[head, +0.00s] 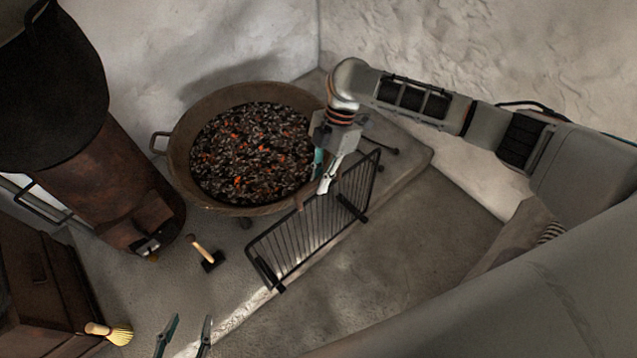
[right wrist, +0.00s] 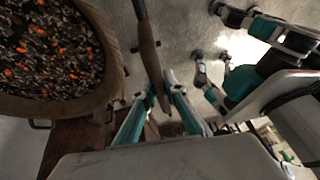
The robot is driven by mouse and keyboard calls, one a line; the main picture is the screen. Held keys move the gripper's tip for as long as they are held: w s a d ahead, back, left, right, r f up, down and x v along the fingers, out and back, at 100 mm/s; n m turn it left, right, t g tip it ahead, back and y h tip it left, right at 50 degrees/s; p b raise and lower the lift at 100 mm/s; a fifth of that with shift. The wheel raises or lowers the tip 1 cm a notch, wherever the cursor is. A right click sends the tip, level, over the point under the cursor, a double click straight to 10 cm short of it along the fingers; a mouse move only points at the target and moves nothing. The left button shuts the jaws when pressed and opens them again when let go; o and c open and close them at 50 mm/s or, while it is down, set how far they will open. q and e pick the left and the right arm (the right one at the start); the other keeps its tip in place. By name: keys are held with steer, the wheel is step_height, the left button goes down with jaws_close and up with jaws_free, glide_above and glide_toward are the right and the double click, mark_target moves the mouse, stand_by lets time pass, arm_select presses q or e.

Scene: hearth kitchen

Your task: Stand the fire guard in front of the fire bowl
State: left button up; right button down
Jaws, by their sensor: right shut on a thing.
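The fire bowl (head: 183,135), a wide brown pan of dark coals with glowing bits, stands at the back near the wall corner. The fire guard (head: 312,222), a black barred grille, is upright or nearly so at its near right side, running diagonally. I cannot tell whether its feet bear on the floor. My right gripper (head: 325,178) is above the guard's top rail and shut on its brown grip, which shows between the fingers in the right wrist view (right wrist: 148,58). The bowl's rim (right wrist: 118,85) is close at left there. My left gripper (head: 188,328) is open and empty at the bottom edge.
A rusty drum-shaped stove (head: 110,185) stands left of the bowl. A brush (head: 110,332) and dark wooden furniture (head: 35,285) are at lower left. The floor right of the guard (head: 430,240) is clear.

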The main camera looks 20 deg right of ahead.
step_height(320, 180, down, 2)
steer(key=shift+f, duration=0.2)
steer(key=shift+r, duration=0.1)
steer(key=c, duration=2.1)
jaws_free()
arm_select(q)
steer(key=shift+w+d+r, duration=0.2)
steer(key=shift+r, duration=0.15)
